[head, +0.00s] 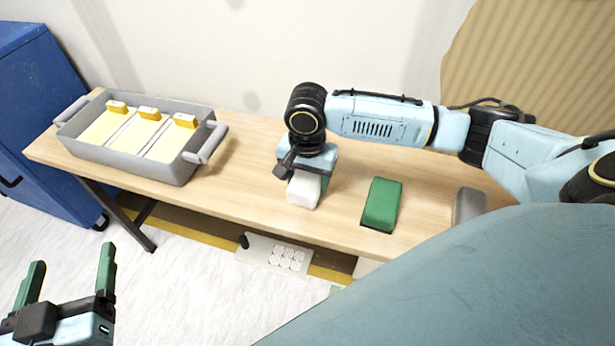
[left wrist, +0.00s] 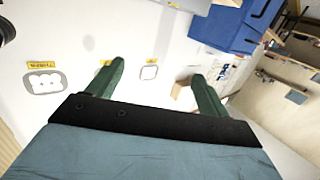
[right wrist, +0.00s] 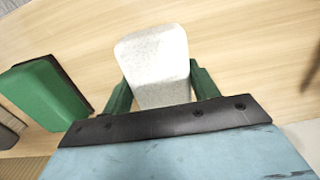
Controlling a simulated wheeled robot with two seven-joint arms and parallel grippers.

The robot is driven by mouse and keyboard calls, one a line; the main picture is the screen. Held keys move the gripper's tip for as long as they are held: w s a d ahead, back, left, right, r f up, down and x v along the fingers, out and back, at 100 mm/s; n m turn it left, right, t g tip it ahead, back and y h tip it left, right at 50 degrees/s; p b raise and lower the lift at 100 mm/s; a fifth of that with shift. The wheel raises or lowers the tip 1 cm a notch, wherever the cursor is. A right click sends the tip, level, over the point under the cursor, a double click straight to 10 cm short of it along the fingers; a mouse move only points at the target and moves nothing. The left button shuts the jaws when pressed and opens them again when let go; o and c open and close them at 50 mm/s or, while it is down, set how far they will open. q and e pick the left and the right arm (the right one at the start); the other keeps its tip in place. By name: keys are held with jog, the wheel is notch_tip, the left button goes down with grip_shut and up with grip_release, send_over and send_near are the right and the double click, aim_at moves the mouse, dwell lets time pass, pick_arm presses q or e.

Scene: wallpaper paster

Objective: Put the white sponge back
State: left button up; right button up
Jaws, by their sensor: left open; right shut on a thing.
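The white sponge (head: 303,191) is at the middle of the wooden table, under my right gripper (head: 305,172). The right wrist view shows the white sponge (right wrist: 155,62) between the green fingers of my right gripper (right wrist: 160,90), which is shut on it. I cannot tell whether the sponge touches the table. My left gripper (head: 68,282) is open and empty, low at the left, away from the table. Its green fingers also show wide apart in the left wrist view (left wrist: 158,85).
A green block with a dark underside (head: 382,204) lies right of the sponge, and a grey object (head: 468,206) lies further right. A grey tray (head: 125,158) with three yellow-handled compartments stands on the left of the table (head: 240,185). A blue cabinet (head: 40,120) stands at the far left.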

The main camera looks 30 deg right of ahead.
jog(key=o, duration=1)
